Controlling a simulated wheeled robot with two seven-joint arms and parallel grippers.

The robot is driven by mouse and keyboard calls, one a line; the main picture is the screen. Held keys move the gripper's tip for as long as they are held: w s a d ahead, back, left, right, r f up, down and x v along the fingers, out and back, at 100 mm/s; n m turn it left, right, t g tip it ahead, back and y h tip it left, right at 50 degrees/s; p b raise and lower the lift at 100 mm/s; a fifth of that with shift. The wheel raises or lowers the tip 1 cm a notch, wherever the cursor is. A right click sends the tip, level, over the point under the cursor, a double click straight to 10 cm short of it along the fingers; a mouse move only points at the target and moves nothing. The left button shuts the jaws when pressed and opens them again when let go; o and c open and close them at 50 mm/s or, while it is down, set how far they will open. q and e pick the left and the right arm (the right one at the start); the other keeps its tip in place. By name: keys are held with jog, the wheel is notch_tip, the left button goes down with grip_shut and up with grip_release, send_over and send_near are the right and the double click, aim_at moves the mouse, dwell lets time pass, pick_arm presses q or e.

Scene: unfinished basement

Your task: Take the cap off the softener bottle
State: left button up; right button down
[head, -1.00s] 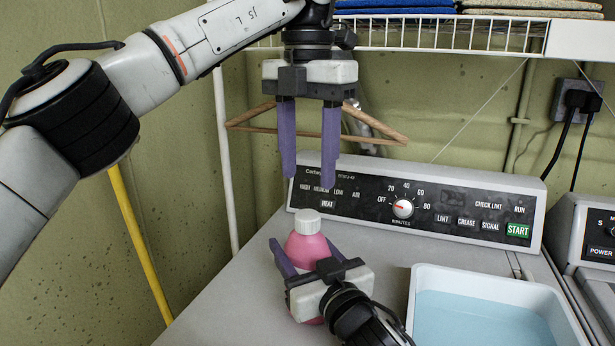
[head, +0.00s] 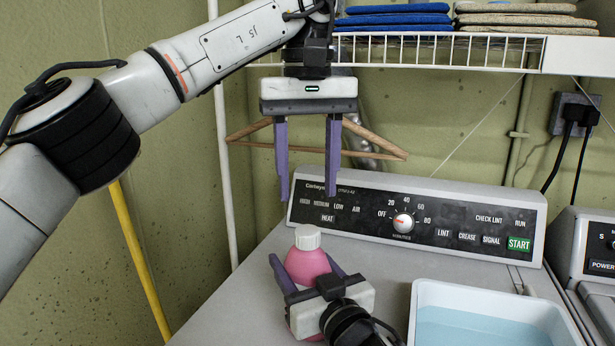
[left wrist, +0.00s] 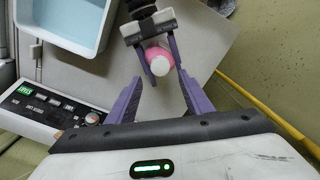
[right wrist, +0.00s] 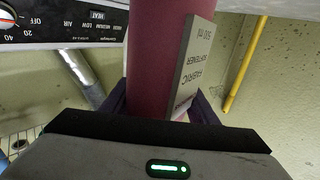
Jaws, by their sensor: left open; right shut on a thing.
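The softener bottle (head: 307,268) is pink and stands upright on the grey machine top. Its white cap (head: 307,237) is on its neck. My right gripper (head: 306,276) is shut on the bottle's body from the front. The right wrist view shows the pink bottle (right wrist: 160,60) close up with its fabric softener label (right wrist: 194,65). My left gripper (head: 307,198) is open and empty, fingers pointing down, above the cap and apart from it. The left wrist view shows the cap (left wrist: 160,66) beyond the open fingers.
A white tub (head: 420,300) with blue liquid stands right of the bottle. The control panel (head: 460,222) rises behind. A wooden hanger (head: 375,139) hangs from the wire shelf (head: 430,43) behind my left gripper. Folded cloths (head: 392,17) lie on the shelf.

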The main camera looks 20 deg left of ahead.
aim_at(307, 229)
pick_arm(q)
jog(key=m, duration=0.6)
jog(key=shift+m, duration=0.3)
jog(key=shift+f, duration=4.05)
jog(key=shift+c, duration=0.2)
